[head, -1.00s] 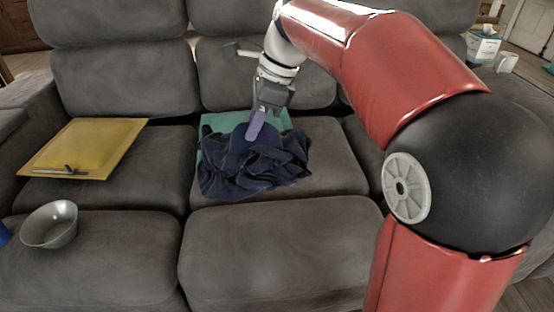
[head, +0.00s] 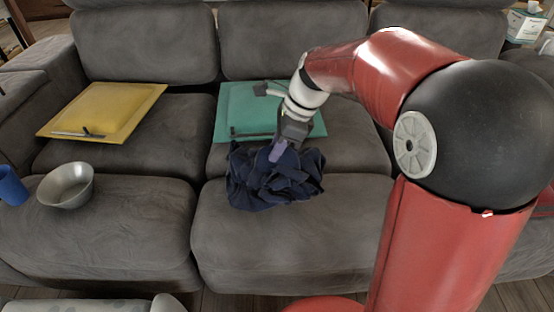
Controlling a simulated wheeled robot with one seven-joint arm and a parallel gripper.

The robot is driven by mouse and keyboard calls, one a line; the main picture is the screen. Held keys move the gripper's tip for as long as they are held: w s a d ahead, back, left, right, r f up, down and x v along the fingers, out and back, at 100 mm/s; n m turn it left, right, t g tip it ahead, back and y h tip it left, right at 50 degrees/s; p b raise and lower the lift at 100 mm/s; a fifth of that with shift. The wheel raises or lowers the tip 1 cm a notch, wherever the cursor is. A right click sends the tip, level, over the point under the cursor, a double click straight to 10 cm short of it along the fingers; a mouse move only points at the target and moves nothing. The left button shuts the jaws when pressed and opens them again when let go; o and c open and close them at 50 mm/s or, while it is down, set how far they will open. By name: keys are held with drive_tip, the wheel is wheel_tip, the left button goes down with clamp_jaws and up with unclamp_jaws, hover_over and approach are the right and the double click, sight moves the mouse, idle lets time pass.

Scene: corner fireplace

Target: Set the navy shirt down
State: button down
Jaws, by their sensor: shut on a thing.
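The navy shirt (head: 272,182) is a crumpled dark blue bundle in the middle of the head view. My gripper (head: 278,150) points down into its top and is shut on it; the fingertips are partly hidden in the folds. The shirt appears over the front part of the grey sofa, in front of the teal cushion (head: 235,108). I cannot tell whether its underside touches the seat.
A yellow cushion (head: 105,108) with a dark, thin item on it lies on the left seat. A grey bowl (head: 66,186) and a blue cup (head: 11,186) stand at the front left. The sofa seat (head: 285,240) in front of the shirt is bare.

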drive_tip(key=shift+f+b, duration=0.3)
drive_tip(key=shift+f, duration=1.65)
drive_tip(key=c, duration=1.3)
unclamp_jaws()
drive_tip(key=shift+f, duration=0.1)
